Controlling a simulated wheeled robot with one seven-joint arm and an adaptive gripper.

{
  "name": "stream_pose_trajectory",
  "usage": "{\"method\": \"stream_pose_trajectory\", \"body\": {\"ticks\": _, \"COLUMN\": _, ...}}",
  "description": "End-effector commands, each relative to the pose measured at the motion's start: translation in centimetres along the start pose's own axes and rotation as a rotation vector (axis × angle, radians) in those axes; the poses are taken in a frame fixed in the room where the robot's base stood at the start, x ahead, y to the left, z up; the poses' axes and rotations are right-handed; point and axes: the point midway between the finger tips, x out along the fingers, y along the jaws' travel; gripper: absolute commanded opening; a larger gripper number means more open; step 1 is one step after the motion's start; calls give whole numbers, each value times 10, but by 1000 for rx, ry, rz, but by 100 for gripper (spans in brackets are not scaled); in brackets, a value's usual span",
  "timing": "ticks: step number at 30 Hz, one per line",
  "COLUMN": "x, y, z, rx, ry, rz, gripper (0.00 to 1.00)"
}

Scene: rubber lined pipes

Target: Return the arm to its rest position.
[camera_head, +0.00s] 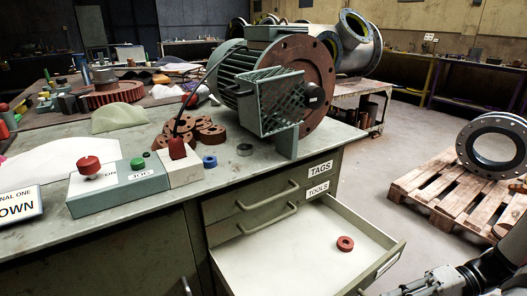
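Part of my arm (437,281) shows at the bottom right corner, with a silver link and dark parts beside it. A red ring (345,243) lies in the drawer, apart from my arm.
The workbench (250,172) carries a grey-green motor (270,80), a control box (120,188), red rings (205,132) and a blue ring (210,162). The drawer juts out towards my arm. A flanged pipe (493,145) stands on the pallet. Floor (400,120) between bench and pallet is clear.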

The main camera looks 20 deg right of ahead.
Motion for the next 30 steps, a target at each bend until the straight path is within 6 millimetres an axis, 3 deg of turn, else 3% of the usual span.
{"method": "stream_pose_trajectory", "body": {"ticks": 1, "x": 1, "y": -18, "z": 0, "rx": -3, "ry": -40, "rz": 60, "gripper": 20}}
{"method": "stream_pose_trajectory", "body": {"ticks": 6, "x": 9, "y": -67, "z": 8, "rx": 10, "ry": -147, "rz": 247, "gripper": 20}}
{"method": "stream_pose_trajectory", "body": {"ticks": 15, "x": 33, "y": -144, "z": 38, "rx": -11, "ry": -249, "rz": 581, "gripper": 20}}
{"method": "stream_pose_trajectory", "body": {"ticks": 24, "x": 57, "y": -198, "z": 85, "rx": -90, "ry": -239, "rz": 885, "gripper": 20}}
{"method": "stream_pose_trajectory", "body": {"ticks": 30, "x": 69, "y": -219, "z": 122, "rx": -175, "ry": -174, "rz": 1048, "gripper": 20}}
